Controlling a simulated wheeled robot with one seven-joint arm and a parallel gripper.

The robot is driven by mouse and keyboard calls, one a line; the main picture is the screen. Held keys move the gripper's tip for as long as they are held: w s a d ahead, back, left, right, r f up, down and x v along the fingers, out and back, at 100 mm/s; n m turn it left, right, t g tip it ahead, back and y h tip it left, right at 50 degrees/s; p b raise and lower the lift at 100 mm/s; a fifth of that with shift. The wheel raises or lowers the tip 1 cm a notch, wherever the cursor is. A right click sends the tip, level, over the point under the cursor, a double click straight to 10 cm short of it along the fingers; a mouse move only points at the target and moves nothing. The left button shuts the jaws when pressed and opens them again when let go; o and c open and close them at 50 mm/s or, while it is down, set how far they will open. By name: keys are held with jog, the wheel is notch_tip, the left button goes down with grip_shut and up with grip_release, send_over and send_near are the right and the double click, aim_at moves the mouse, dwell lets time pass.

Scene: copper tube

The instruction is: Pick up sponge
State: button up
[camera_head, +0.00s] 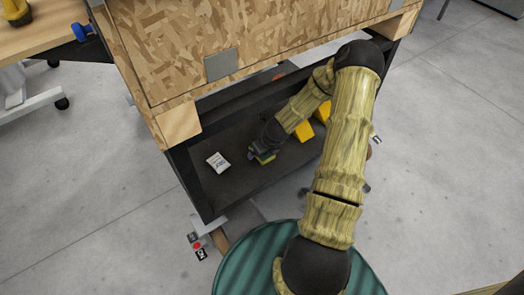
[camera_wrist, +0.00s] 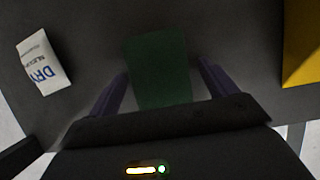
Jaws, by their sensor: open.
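The sponge (camera_wrist: 160,62) shows as a dark green block in the wrist view, lying on the dark shelf. My gripper (camera_wrist: 162,72) is open, with one finger to the left of the sponge and one to the right. Gaps show between the fingers and the block, and its near end runs down to the gripper body. In the head view my gripper (camera_head: 260,152) reaches low over the shelf, and a small green and yellow edge of the sponge (camera_head: 266,159) shows beside it, mostly hidden.
A white packet marked "DRY" (camera_head: 217,162) lies on the shelf (camera_head: 225,190) left of my gripper. Yellow objects (camera_head: 304,131) lie to the right, partly behind my arm. A green round surface (camera_head: 240,262) is in front.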

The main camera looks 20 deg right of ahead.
jog(key=c, duration=1.1)
jog(key=shift+c, duration=0.2)
notch_tip(320, 180, up, 4)
jog(key=p, duration=0.3)
jog(key=s+d+p, duration=0.1)
jog(key=s+p, duration=0.1)
jog(key=s, duration=0.7)
jog(key=s+d+p, duration=0.2)
jog(key=s+p, duration=0.1)
jog(key=s, duration=0.5)
jog(key=shift+s+d, duration=0.25)
jog(key=shift+s, duration=0.1)
jog(key=shift+o, duration=1.1)
jog(key=shift+r+p, duration=0.1)
jog(key=shift+p, duration=0.25)
jog(key=shift+c, duration=0.4)
